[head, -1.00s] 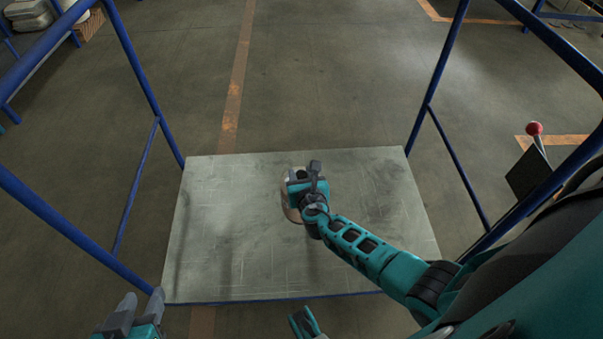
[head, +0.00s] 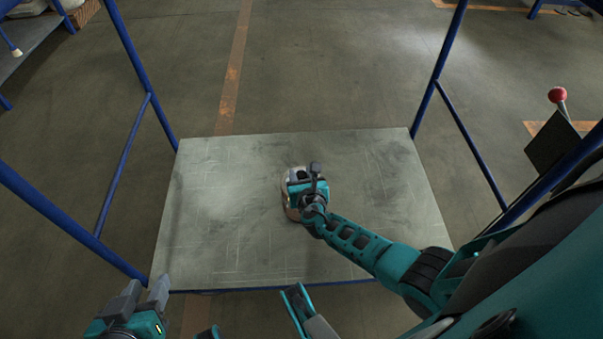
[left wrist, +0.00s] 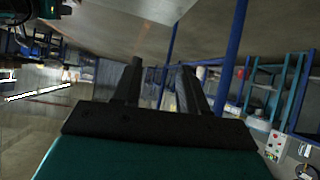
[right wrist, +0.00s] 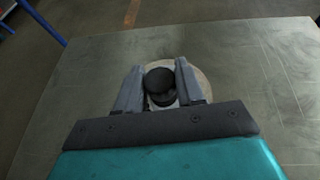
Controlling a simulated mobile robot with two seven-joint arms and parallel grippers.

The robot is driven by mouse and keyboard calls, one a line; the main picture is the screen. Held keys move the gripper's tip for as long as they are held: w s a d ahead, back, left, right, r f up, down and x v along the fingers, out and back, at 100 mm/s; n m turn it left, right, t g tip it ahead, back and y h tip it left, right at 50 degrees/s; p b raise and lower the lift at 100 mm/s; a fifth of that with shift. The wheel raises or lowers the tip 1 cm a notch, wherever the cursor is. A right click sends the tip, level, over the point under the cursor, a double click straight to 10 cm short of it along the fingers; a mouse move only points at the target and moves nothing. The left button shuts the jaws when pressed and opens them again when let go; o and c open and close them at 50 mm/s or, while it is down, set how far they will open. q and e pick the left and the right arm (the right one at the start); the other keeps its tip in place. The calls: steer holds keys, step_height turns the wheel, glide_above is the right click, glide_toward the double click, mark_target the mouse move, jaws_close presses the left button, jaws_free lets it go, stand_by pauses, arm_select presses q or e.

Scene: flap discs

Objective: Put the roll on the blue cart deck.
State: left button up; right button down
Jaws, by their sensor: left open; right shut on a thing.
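The blue cart's deck (head: 220,215) is a scuffed grey plate between blue posts in the middle of the head view. The roll (head: 291,212) is a brown-tan round thing, mostly hidden under my right gripper (head: 305,178) over the middle of the deck. In the right wrist view the right gripper (right wrist: 160,88) is shut on the roll's dark round middle part (right wrist: 160,82), with its pale disc (right wrist: 203,85) below. I cannot tell whether the roll touches the deck. My left gripper (head: 146,290) is open and empty at the deck's near left corner; it also shows in the left wrist view (left wrist: 160,75).
Blue posts and rails (head: 135,70) frame the deck at left and right. A lever with a red knob (head: 558,95) stands at the right. A shelf (head: 40,45) is at the far left. The rest of the deck is bare.

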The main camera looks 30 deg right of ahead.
steer(key=shift+w+f, duration=0.15)
steer(key=shift+w, duration=0.1)
arm_select(q)
steer(key=shift+w+d+r, duration=0.15)
steer(key=shift+w+r, duration=0.15)
arm_select(e)
steer(key=c, duration=1.3)
jaws_free()
steer(key=shift+s+f, duration=0.2)
steer(key=o, duration=0.6)
arm_select(q)
steer(key=shift+f, duration=0.1)
steer(key=shift+s, duration=0.15)
arm_select(e)
steer(key=shift+r, duration=0.1)
